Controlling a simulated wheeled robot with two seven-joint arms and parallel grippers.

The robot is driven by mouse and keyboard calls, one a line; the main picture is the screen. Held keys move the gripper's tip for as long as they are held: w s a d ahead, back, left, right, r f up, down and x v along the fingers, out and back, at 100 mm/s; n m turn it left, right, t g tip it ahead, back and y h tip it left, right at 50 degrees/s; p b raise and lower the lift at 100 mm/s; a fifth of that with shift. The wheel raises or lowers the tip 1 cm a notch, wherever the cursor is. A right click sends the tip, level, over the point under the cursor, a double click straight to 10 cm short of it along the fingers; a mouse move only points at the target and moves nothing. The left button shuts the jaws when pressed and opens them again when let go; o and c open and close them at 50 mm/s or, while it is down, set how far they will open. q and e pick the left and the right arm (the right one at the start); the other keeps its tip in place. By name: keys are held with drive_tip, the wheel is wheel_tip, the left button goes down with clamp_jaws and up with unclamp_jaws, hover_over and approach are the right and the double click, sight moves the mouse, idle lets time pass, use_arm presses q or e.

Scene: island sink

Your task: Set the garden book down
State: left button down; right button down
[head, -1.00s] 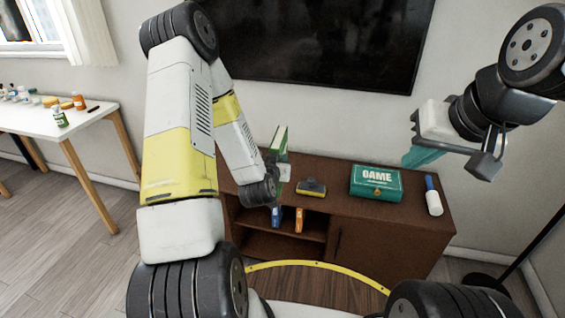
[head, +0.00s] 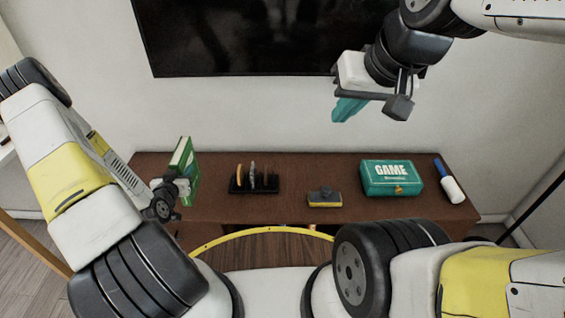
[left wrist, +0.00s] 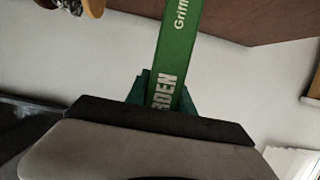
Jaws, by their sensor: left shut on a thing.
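The garden book (head: 187,160) is green with pale page edges. It stands roughly upright at the left end of the brown cabinet in the head view. My left gripper (head: 182,187) is shut on it from the front. The left wrist view shows its green spine (left wrist: 178,50) between teal finger pads, with part of the title readable. I cannot tell whether the book's bottom touches the cabinet top. My right gripper (head: 350,108) hangs high in front of the wall, its teal fingers pointing left; its opening is unclear.
A dark screen (head: 260,40) hangs above.

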use_arm(q)
drive_tip(key=w+a+f, duration=0.3)
drive_tip(key=w+a, duration=0.1)
drive_tip(key=a, duration=0.3)
drive_tip(key=w+a+f, duration=0.4)
drive_tip(key=a, duration=0.3)
drive_tip(key=shift+w, duration=0.2)
drive_tip(key=shift+a+f, duration=0.1)
drive_tip(key=shift+f, duration=0.1)
drive_tip(key=c, duration=1.1)
unclamp_jaws()
